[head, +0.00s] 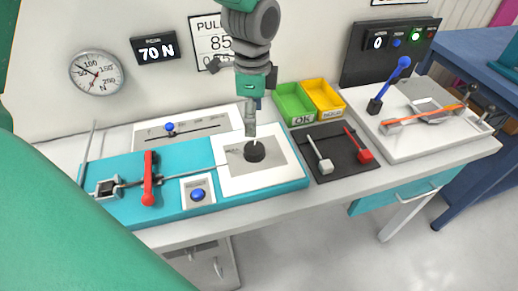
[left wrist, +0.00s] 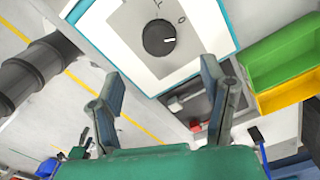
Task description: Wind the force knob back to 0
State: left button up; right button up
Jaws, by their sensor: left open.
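The black force knob (head: 255,151) sits on a white plate (head: 230,178) on the teal test rig. In the left wrist view the knob (left wrist: 159,38) has a white pointer line aimed right, a little off the printed 0 at its upper right. The display (head: 156,50) reads 70 N. My left gripper (head: 250,120) hangs pointing down just above the knob in the head view. In the left wrist view its two fingers (left wrist: 162,78) are spread wide with nothing between them, and the knob shows beyond the fingertips. My right gripper is not in view.
A red lever (head: 149,180) and a blue button (head: 198,194) are left of the knob. Green (head: 294,104) and yellow (head: 324,98) bins stand behind right. A white board (head: 440,140) with a blue lever is farther right.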

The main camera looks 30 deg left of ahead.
aim_at(255, 147)
pick_arm(q)
jog(key=f, duration=0.2)
jog(key=a+f, duration=0.1)
jog(key=f, duration=0.3)
jog(key=shift+s+a+f, duration=0.1)
jog(key=shift+a+f, duration=0.15)
jog(key=d+f, duration=0.2)
jog(key=f, duration=0.1)
jog(key=shift+f, duration=0.1)
jog(key=shift+d+f, duration=0.35)
jog(key=shift+d, duration=0.05)
jog(key=shift+a+f, duration=0.2)
jog(key=shift+a, duration=0.6)
jog(key=shift+a+f, duration=0.1)
jog(key=shift+a, duration=0.2)
jog(key=c, duration=0.5)
jog(key=shift+a, duration=0.1)
jog(key=c, duration=0.6)
jog(key=shift+d, duration=0.3)
jog(key=shift+c, duration=0.3)
jog(key=shift+w+d+r, duration=0.2)
jog(key=shift+d, duration=0.15)
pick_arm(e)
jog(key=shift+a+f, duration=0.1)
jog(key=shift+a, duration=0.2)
